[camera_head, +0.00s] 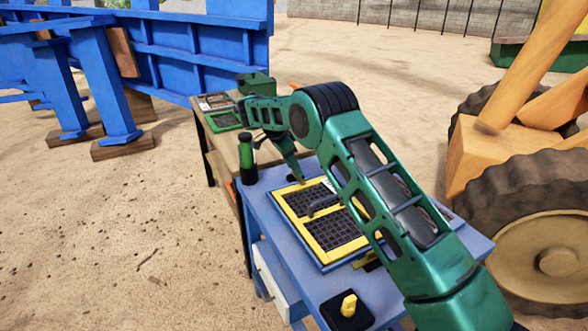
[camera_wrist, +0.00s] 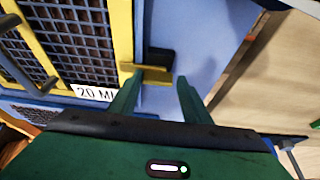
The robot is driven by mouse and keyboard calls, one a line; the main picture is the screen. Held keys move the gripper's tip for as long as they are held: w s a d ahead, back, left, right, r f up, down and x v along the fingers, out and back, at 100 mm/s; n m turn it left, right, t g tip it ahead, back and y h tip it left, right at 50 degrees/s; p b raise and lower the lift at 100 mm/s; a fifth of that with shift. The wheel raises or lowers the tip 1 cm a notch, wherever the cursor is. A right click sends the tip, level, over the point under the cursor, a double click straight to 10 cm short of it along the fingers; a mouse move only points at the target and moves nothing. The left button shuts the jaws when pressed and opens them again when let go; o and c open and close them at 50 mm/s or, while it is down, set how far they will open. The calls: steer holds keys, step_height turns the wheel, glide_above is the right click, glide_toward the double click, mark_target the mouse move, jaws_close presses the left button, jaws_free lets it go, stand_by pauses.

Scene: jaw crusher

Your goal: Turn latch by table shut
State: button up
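A yellow latch bar (camera_wrist: 150,74) with a black block (camera_wrist: 160,58) behind it shows in the wrist view, at the edge of a yellow-framed mesh screen (camera_wrist: 125,30). The bar lies crosswise, its left end at the frame's edge. My gripper (camera_wrist: 160,84) is open; its two green fingers point toward the bar, one near each end, with nothing held. I cannot tell whether they touch it. In the head view my gripper (camera_head: 300,178) is low over the far end of the screen (camera_head: 322,222) on the blue table (camera_head: 390,302). The arm hides part of the screen there.
A wooden table (camera_head: 222,150) adjoins the far end. A green-black cylinder (camera_head: 247,160) stands near that corner. A yellow knob on a black base (camera_head: 348,305) sits at the near edge, and another yellow piece (camera_head: 368,263) by the screen's near end. A wheeled machine (camera_head: 530,240) stands right.

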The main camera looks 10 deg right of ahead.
steer(key=shift+o, duration=1.2)
steer(key=shift+a+r, duration=0.1)
steer(key=shift+a, duration=0.15)
steer(key=shift+d, duration=0.15)
steer(key=v, duration=1)
steer(key=shift+a+r, duration=0.2)
steer(key=shift+r, duration=0.05)
